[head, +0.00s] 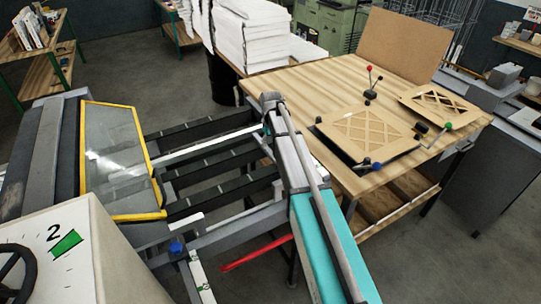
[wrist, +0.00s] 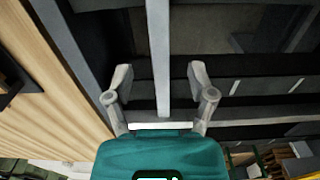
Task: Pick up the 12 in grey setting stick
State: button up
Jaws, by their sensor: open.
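The grey setting stick appears to be the long, thin light-grey bar (head: 205,146) lying across the dark slatted bed of the machine in the head view. In the wrist view the bar (wrist: 158,50) runs from the top edge down between my two fingers. My gripper (wrist: 160,82) is open, with one finger on each side of the bar and a visible gap on both sides. I cannot tell how far the bar lies below the fingertips. In the head view my arm hides most of the gripper and the bar's right end.
A wooden table (head: 310,88) with lattice panels (head: 365,131) stands close to the right of the bed. A yellow-framed clear guard (head: 115,160) stands at the bed's left. A red lever (head: 257,253) sticks out below. Paper stacks (head: 250,35) stand behind.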

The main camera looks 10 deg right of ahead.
aim_at(270, 152)
jog(key=f+b, duration=0.3)
jog(key=shift+w+a+f, duration=0.1)
jog(key=shift+w+f, duration=0.15)
jog(key=shift+w, duration=0.05)
jog(key=shift+f+b, duration=0.9)
jog(key=shift+b, duration=0.2)
grip_shut()
